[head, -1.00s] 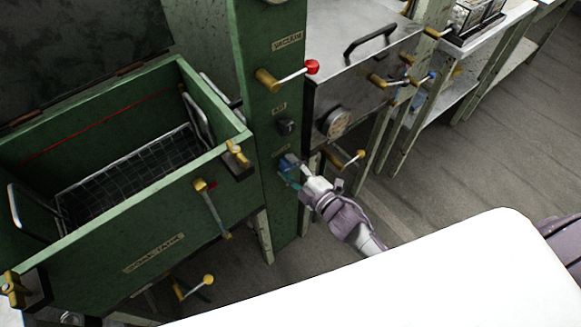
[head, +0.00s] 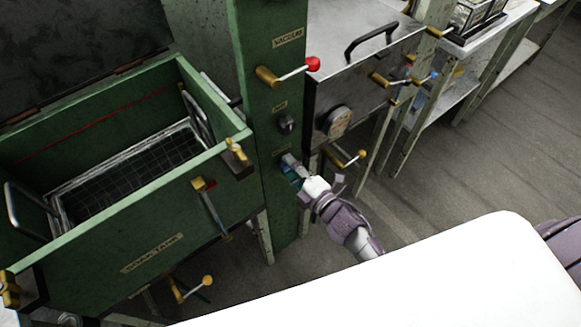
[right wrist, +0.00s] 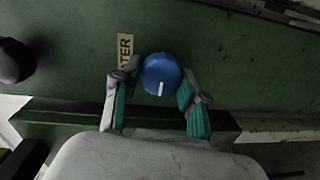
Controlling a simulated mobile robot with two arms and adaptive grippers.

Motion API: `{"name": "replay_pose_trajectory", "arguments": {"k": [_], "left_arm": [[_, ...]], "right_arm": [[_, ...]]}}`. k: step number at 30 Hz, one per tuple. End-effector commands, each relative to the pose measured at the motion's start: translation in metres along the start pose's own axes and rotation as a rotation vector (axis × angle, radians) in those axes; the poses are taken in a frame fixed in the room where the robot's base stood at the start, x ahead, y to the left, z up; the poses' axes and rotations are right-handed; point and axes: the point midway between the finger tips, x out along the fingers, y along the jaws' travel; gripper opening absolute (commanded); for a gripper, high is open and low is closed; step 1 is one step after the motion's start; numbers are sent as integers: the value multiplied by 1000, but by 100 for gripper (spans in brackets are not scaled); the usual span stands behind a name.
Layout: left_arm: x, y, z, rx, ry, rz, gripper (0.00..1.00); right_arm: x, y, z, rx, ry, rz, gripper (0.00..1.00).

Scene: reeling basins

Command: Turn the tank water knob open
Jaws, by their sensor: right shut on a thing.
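The water knob (right wrist: 161,73) is round and blue with a short white mark. It sits on the green post beside a tag (right wrist: 125,50) whose visible letters read "TER". In the right wrist view my right gripper (right wrist: 160,84) has a teal-padded finger on each side of the knob and is shut on it. In the head view the right gripper (head: 290,168) is at the lower part of the green post (head: 262,110), and its fingers mostly hide the knob. The green soak tank (head: 110,245) stands left of the post, with a wire basket inside. My left gripper is out of view.
Above the knob are a black knob (head: 287,123) and a brass vacuum lever with a red ball (head: 312,64). A steel box with a gauge (head: 338,122) and a brass valve (head: 351,160) stand close right of the gripper. Open floor (head: 450,170) lies farther right.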

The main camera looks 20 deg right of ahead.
Motion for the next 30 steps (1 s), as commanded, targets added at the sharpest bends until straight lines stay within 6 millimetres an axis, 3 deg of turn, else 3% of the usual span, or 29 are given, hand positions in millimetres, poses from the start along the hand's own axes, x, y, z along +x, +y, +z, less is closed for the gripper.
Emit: {"name": "replay_pose_trajectory", "arguments": {"k": [6,7,11,23,30], "left_arm": [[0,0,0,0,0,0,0],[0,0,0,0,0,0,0],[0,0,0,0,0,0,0],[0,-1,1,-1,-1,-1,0],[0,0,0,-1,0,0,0]], "right_arm": [[0,-1,0,-3,0,-2,8],[0,-1,0,-3,0,-2,46],[0,-1,0,-2,0,-2,68],[-6,-1,0,-1,0,-2,68],[-50,-2,0,-2,0,-5,68]]}}
